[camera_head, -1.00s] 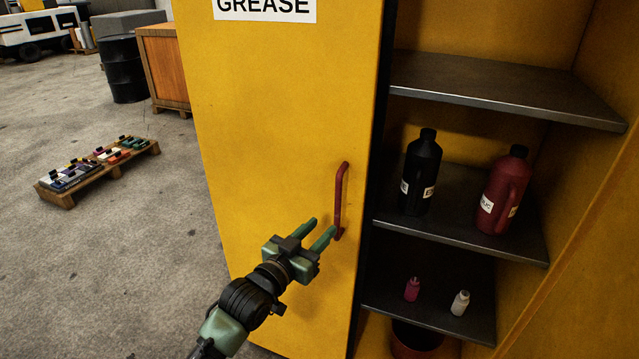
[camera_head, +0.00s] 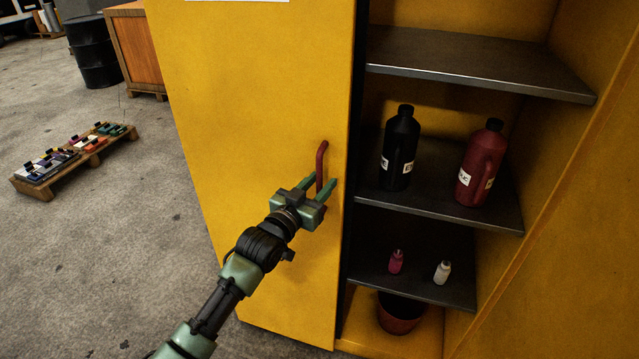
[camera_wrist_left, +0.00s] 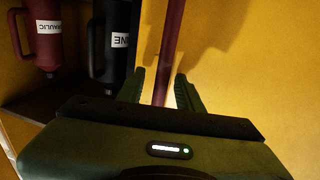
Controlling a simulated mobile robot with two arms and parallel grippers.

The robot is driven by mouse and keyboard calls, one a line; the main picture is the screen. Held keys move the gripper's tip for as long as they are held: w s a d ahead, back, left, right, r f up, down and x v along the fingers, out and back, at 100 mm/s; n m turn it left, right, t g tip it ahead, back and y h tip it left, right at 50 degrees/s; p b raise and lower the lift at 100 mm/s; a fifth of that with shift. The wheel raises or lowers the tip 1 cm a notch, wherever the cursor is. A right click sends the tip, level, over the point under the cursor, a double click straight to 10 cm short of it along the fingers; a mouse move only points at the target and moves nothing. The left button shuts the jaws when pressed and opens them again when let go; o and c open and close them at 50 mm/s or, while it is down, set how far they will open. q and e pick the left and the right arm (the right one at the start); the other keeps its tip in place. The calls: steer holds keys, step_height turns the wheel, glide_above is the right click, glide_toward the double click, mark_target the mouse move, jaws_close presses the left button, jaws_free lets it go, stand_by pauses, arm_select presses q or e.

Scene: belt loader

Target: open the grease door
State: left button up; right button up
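The yellow grease door (camera_head: 250,110) stands partly open in the head view, with the cabinet's shelves showing to its right. Its red handle (camera_head: 321,160) is a vertical bar near the door's right edge. My left gripper (camera_head: 319,184) is open, with its green fingers on either side of the handle's lower part. In the left wrist view the handle (camera_wrist_left: 168,50) runs down between the two spread fingers (camera_wrist_left: 168,88), with gaps beside it. Whether a finger touches the bar is unclear. My right gripper is not in view.
Shelves hold a black bottle (camera_head: 400,150), a red jug (camera_head: 480,165), a pink bottle (camera_head: 396,262) and a white bottle (camera_head: 442,272). A red bucket (camera_head: 400,314) stands below. A low pallet with items (camera_head: 75,160) lies left on open floor.

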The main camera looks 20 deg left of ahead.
arm_select(q)
jaws_close()
stand_by(1.3)
